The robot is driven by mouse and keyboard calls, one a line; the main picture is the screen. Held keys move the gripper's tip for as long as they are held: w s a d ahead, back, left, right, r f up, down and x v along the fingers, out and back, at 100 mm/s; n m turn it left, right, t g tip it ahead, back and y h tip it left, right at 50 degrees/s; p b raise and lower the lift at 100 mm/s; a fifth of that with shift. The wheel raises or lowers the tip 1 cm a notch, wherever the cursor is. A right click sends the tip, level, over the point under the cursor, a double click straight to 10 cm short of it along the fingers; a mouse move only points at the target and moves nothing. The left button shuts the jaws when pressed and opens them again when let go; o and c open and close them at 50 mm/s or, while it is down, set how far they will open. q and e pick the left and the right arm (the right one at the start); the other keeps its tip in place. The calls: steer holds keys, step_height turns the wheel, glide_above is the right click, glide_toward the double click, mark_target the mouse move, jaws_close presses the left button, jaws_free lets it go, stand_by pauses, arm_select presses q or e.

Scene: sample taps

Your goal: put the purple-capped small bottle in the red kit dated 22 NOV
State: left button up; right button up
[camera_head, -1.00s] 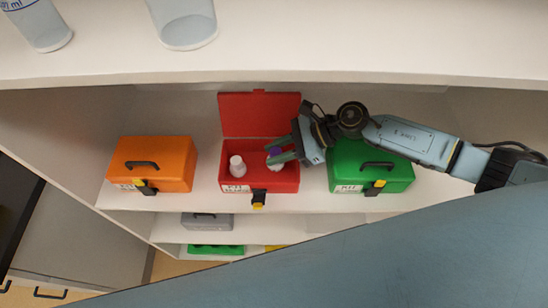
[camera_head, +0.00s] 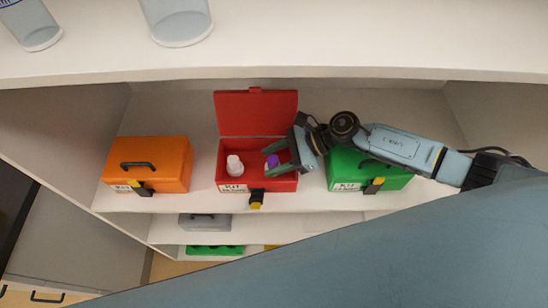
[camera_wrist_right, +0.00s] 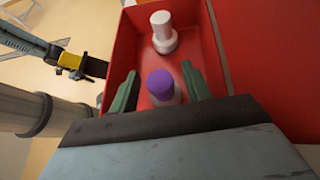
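The red kit (camera_head: 230,174) stands open on the shelf between two other kits, its lid raised at the back; the date on its label is too small to read. The purple-capped small bottle (camera_head: 271,162) stands inside the kit's right part; its purple cap also shows in the right wrist view (camera_wrist_right: 160,82). My right gripper (camera_head: 275,158) reaches in from the right. Its green fingers are open, one on each side of the bottle, with small gaps visible in the wrist view (camera_wrist_right: 160,90). The bottle's lower part is partly hidden.
A white-capped bottle (camera_head: 235,166) stands in the red kit's left part. A closed orange kit (camera_head: 165,178) is to the left and a closed green kit (camera_head: 350,170) to the right, under my right arm. A shelf (camera_head: 300,66) overhangs in front, holding clear containers.

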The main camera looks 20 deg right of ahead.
steer(key=shift+r, duration=0.25)
steer(key=b+v, duration=0.1)
steer(key=v, duration=1.1)
stand_by(1.0)
